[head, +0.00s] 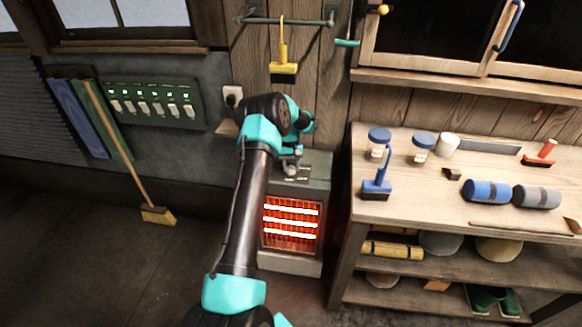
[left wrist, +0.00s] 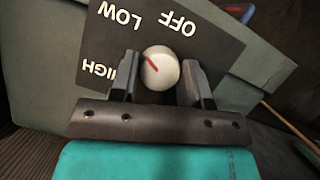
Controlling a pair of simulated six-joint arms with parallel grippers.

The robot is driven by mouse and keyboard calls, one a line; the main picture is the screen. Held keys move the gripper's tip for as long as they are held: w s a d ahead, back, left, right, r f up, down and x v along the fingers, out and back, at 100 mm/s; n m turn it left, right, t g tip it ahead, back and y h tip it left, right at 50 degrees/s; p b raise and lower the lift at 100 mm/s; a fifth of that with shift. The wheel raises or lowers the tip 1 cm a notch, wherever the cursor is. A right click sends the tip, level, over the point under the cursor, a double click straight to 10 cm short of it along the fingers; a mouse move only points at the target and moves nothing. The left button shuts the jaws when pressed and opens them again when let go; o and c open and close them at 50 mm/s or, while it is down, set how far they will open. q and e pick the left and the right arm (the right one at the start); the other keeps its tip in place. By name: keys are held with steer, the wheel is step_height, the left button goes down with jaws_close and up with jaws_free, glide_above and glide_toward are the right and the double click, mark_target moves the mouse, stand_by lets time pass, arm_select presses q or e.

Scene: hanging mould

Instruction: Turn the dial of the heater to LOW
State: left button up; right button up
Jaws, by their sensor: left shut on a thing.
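The heater (head: 290,262) stands on the floor against the wall, its bars glowing orange. Its dark top plate (left wrist: 215,42) reads OFF, LOW and HIGH, upside down in the left wrist view. The dial (left wrist: 160,70) is a round pale knob with a red mark, which points up and left, between LOW and HIGH and somewhat toward LOW. My left gripper (head: 290,163) is over the heater's top; in the left wrist view its fingers (left wrist: 160,84) are shut on the dial, one on each side. In the head view the arm covers part of the heater. My right gripper is not in view.
A workbench (head: 405,195) with jars, brushes and rolls is close on the heater's right. A yellow brush (head: 283,70) hangs from a rail above. A switch panel (head: 155,103) and a leaning broom (head: 158,215) are on the left. The floor at left is clear.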

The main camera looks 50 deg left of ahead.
arm_select(q)
steer(key=o, duration=0.9)
steer(key=shift+r, duration=0.1)
steer(key=v, duration=0.7)
steer(key=shift+w+a+r, duration=0.1)
steer(key=shift+r, duration=0.05)
